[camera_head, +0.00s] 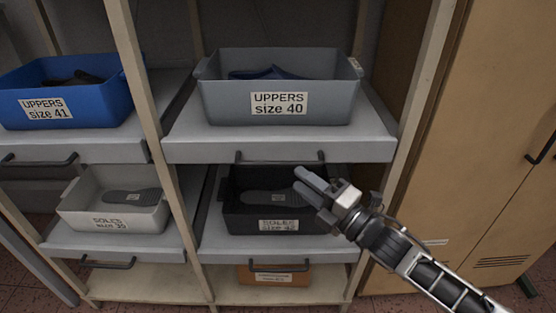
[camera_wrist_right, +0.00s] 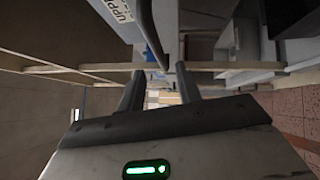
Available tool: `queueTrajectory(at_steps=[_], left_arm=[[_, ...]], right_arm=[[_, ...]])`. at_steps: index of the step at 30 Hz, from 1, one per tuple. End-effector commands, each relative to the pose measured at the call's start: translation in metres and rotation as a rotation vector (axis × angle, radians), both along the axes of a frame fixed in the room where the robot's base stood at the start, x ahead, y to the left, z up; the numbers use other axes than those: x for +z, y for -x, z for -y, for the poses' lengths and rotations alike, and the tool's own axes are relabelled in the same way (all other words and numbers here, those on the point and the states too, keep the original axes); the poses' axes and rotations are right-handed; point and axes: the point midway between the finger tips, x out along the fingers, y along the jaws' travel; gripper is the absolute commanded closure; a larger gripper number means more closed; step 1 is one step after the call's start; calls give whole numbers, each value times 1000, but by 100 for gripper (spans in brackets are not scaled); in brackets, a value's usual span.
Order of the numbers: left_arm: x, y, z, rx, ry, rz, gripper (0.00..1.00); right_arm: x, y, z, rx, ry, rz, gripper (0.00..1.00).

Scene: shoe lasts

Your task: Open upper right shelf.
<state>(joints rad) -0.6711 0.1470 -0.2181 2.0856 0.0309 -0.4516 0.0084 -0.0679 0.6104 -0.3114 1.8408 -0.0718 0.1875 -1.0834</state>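The upper right shelf (camera_head: 215,151) is a light grey pull-out tray with a dark bar handle (camera_head: 280,158) on its front edge. It appears pushed in. It bears a grey bin (camera_head: 222,103) labelled UPPERS size 40. My right gripper (camera_head: 301,183) is in front of the rack, just below and right of the handle in the head view. In the right wrist view its fingers (camera_wrist_right: 160,75) are apart and nothing is between them. A dark curved bar, apparently the handle (camera_wrist_right: 150,35), shows just beyond the fingertips. My left gripper is not in view.
A blue bin (camera_head: 100,105) stands on the upper left shelf. Below are a white bin (camera_head: 100,217) and a black bin (camera_head: 240,217) on lower shelves. A rack post (camera_head: 150,110) divides the columns. A tan cabinet (camera_head: 490,130) stands at right.

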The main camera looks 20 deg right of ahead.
Motion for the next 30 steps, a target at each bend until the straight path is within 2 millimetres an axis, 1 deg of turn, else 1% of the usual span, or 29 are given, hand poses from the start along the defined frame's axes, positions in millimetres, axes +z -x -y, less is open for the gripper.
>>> queueTrajectory(at_steps=[1,3,6,10,15,24,25,28,30], left_arm=[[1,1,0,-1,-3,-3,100],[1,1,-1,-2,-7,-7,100],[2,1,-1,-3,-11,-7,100],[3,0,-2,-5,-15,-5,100],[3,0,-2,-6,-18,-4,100],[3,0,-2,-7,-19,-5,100],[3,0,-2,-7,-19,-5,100],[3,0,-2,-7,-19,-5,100],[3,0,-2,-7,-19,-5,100]], right_arm=[[5,-12,-6,-1,-2,4,66],[7,-24,-13,1,-3,3,66],[8,-40,-22,0,-3,1,66],[10,-56,-31,-2,-3,0,66],[11,-66,-38,-1,-1,-2,66],[11,-68,-39,-1,-1,-2,66],[11,-68,-39,-1,-1,-2,71],[10,-68,-39,-1,-2,-2,99],[11,-68,-39,-1,-2,-2,100]])
